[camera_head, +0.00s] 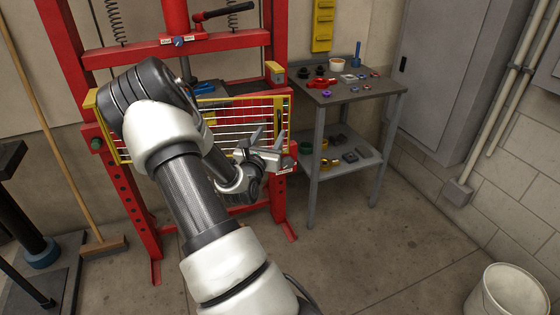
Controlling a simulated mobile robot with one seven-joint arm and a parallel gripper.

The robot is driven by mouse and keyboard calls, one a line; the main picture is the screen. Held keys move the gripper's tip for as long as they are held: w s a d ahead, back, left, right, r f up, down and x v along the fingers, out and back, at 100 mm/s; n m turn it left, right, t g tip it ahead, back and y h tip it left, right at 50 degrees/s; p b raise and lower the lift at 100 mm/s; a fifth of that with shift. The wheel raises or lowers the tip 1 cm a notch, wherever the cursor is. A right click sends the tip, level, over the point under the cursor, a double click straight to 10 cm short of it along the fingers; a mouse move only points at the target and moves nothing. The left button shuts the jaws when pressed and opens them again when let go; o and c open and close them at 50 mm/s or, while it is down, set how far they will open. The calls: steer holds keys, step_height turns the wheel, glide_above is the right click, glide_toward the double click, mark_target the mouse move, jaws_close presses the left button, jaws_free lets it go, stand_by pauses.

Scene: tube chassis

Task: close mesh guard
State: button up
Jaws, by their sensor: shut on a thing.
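The mesh guard (222,113) has a yellow frame with thin horizontal wires. It spans the front of the red press frame (277,55), from the left post to the right post. My arm hides much of its left and lower middle. My gripper (267,143) is at the guard's right end, near the right post, and is shut on the guard. The exact contact between the fingers and the guard is too small to make out. Whether any gap remains between the guard's right edge and the post is also unclear.
A grey two-shelf table (352,97) with small parts stands right of the press. A grey cabinet (440,75) is behind it. A white bucket (508,292) is at lower right, and a broom (104,246) leans at left. The floor at right centre is clear.

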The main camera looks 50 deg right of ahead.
steer(key=shift+t+y, duration=0.3)
steer(key=shift+t, duration=0.1)
steer(key=shift+s+p+v, duration=0.2)
steer(key=shift+p+v, duration=0.05)
steer(key=shift+v, duration=1.15)
steer(key=shift+s+p+v, duration=0.15)
steer(key=shift+p+v, duration=0.1)
steer(key=shift+v, duration=1.1)
steer(key=shift+c, duration=0.2)
steer(key=s+a+p, duration=0.4)
steer(key=s+a, duration=0.1)
steer(key=s, duration=0.6)
steer(key=shift+s+a+p, duration=0.15)
steer(key=shift+a+p, duration=0.2)
